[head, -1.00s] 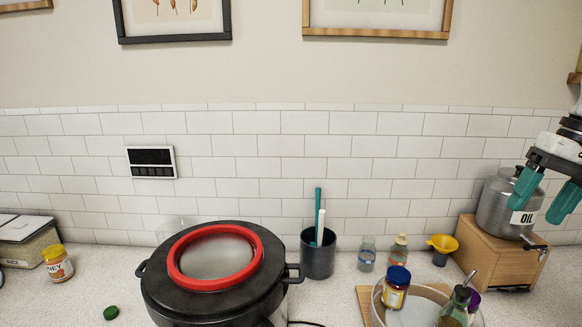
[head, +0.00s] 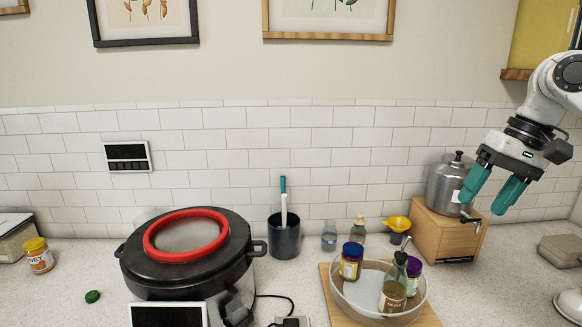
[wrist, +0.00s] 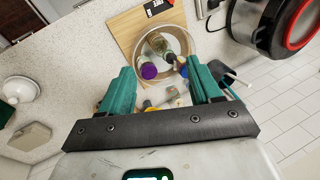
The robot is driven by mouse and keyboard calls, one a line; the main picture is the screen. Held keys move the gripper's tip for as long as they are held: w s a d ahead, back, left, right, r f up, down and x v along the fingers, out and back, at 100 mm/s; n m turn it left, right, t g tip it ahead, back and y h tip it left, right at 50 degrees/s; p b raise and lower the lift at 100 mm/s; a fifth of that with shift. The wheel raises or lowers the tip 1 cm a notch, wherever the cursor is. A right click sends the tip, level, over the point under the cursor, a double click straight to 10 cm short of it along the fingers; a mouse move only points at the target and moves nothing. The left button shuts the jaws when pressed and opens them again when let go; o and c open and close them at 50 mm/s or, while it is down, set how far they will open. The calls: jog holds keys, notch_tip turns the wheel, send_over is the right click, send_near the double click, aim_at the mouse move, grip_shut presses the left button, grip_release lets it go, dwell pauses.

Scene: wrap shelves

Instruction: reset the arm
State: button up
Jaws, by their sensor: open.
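My gripper (head: 491,193) is raised at the right of the head view, with its two teal fingers apart and nothing between them. It is in front of the tiled wall and beside a metal oil pot (head: 447,184) on a wooden box (head: 432,232). In the wrist view, my gripper (wrist: 163,90) points down over the counter. A round tray (wrist: 190,42) with bottles and jars shows beyond the fingertips, apart from them.
A black cooker with a red ring (head: 188,236) stands at the left, with a honey jar (head: 39,256) and green lid (head: 92,297) farther left. The round tray (head: 372,312) sits on a wooden board. A dark utensil cup (head: 284,237) and yellow funnel (head: 397,223) stand behind.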

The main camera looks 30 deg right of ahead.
jog(key=w+a+f+n+t+y, duration=0.1)
jog(key=w+a+f+n+t, duration=0.1)
jog(key=w+a+f, duration=0.4)
jog(key=w+a+f+n+t+y, duration=0.2)
jog(key=w+a+f+n+t, duration=0.1)
jog(key=w+a, duration=0.6)
jog(key=s+a+f, duration=0.2)
jog(key=a+f, duration=1)
jog(key=f, duration=0.1)
jog(key=s+f+n+g+h+b, duration=0.1)
jog(key=s+f+g+h+b, duration=0.4)
jog(key=s+f, duration=2.5)
notch_tip(320, 180, down, 3)
jog(key=g+b, duration=0.1)
jog(key=b, duration=0.4)
jog(key=shift+s+d+n+h, duration=0.2)
jog(key=shift+d+n+h, duration=0.1)
jog(key=shift+h, duration=0.1)
jog(key=shift+r, duration=0.1)
